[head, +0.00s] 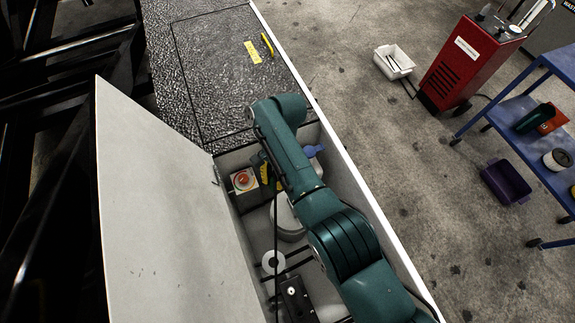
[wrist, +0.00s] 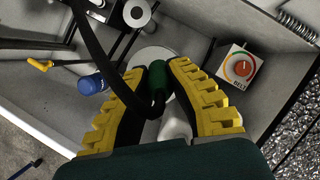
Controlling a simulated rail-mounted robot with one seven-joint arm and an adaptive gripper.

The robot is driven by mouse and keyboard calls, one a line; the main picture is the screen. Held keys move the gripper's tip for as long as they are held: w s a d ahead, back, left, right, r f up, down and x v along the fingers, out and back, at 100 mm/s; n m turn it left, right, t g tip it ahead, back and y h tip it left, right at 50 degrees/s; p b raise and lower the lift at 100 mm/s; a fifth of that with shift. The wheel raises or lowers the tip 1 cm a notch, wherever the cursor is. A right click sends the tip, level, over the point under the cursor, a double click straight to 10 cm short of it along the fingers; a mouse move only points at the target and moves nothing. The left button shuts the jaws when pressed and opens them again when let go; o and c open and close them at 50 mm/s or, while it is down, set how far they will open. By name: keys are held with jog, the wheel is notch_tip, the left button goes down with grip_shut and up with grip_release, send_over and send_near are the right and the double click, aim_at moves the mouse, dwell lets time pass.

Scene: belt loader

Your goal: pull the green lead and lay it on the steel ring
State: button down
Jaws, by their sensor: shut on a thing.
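My gripper (wrist: 158,70) has yellow ridged fingers and is shut on the green lead (wrist: 157,82), whose green end shows between the fingertips in the wrist view. A black cable crosses in front of the left finger. In the head view my gripper (head: 270,177) is inside the open compartment, partly hidden by my arm, and the green end cannot be made out. The steel ring (head: 273,262), pale with a hole, lies near the compartment's lower left; it also shows at the top of the wrist view (wrist: 138,12), apart from the gripper.
A box with a red knob (wrist: 238,66) sits beside the gripper. A blue-capped item (wrist: 90,84) and a yellow-handled piece (wrist: 40,66) are on the other side. A pale round part (wrist: 150,56) is beyond the fingertips. The raised lid (head: 165,205) and compartment walls bound the space.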

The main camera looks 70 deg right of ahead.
jog(key=w+a+f+m+t+b, duration=0.1)
jog(key=w+a+f+m+t, duration=0.15)
jog(key=a+f+m, duration=0.2)
jog(key=m+t+h+b, duration=0.1)
jog(key=m+t+b, duration=0.6)
jog(key=m+t, duration=0.3)
send_over(276, 263)
notch_tip(276, 263, down, 20)
jog(key=shift+f, duration=0.1)
notch_tip(276, 263, down, 6)
jog(key=b, duration=0.7)
jog(key=c, duration=1.1)
grip_release()
